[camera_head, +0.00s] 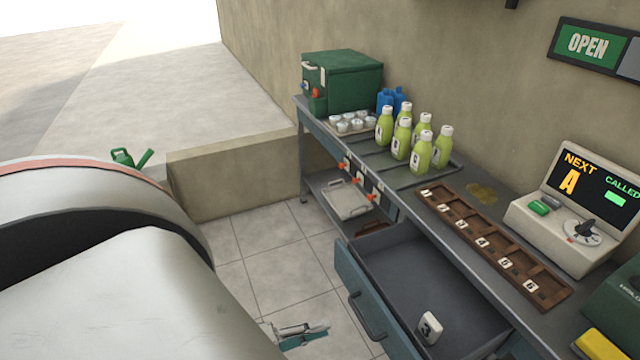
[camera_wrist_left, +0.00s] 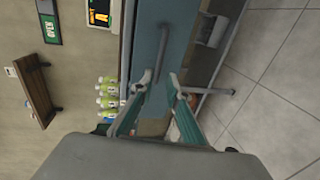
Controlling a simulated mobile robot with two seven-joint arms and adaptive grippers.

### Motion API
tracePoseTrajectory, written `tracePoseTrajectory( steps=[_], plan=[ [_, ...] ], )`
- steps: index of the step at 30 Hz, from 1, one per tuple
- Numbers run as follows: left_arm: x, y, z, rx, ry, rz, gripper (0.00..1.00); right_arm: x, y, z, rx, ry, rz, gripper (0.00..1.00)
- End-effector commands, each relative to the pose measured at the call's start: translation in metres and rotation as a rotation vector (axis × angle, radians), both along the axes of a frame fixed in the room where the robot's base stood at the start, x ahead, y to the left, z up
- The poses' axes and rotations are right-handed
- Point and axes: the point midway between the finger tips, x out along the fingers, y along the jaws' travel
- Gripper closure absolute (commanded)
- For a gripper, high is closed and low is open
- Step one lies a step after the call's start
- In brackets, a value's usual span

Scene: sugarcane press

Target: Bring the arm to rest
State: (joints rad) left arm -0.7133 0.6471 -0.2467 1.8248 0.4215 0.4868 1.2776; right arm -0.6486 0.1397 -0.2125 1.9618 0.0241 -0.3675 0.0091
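My left arm fills the left of the head view, and its gripper (camera_head: 302,335) shows small at the bottom, to the left of the open drawer (camera_head: 343,266). In the left wrist view the two teal fingers of the left gripper (camera_wrist_left: 160,84) stand apart with a gap between the tips. I see nothing held between them. The drawer's blue-grey front (camera_wrist_left: 155,40) lies beyond the fingertips. The drawer's dark handle (camera_head: 368,316) is apart from the gripper in the head view. My right gripper is not in view.
The bench holds green bottles (camera_head: 422,150), a brown slotted tray (camera_head: 490,250), a display console (camera_head: 560,235) and a green box (camera_head: 342,80). A white tile marked 3 (camera_head: 430,327) is in the drawer. Tiled floor (camera_head: 270,260) lies clear left of the bench.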

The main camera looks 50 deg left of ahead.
Motion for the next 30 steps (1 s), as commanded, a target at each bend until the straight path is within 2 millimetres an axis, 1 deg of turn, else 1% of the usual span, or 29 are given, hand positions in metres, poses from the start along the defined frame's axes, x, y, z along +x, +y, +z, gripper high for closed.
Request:
tracePoseTrajectory(
  steps=[10, 14, 17, 20, 21, 24, 27, 30],
  plan=[
    [0.0, 0.0, 0.0, 0.002, 0.0, 0.0, 0.84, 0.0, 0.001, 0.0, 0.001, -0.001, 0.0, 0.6],
    [0.0, -0.012, -0.005, 0.083, -0.011, -0.023, 0.84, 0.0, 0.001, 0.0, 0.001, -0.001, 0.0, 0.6],
    [0.0, -0.034, -0.014, 0.265, -0.037, -0.076, 0.84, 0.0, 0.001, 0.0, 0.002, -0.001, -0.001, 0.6],
    [0.001, -0.061, -0.026, 0.538, -0.075, -0.161, 0.84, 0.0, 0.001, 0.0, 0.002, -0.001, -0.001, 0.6],
    [0.002, -0.072, -0.03, 0.658, -0.091, -0.2, 0.84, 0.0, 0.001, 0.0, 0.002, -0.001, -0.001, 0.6],
    [0.005, -0.093, -0.041, 0.951, -0.127, -0.303, 0.84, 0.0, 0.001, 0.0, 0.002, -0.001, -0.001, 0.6],
    [0.008, -0.107, -0.049, 1.204, -0.151, -0.404, 0.84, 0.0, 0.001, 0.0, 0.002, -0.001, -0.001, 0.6],
    [0.01, -0.115, -0.053, 1.396, -0.165, -0.491, 0.84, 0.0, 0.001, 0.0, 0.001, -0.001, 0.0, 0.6]
  ],
)
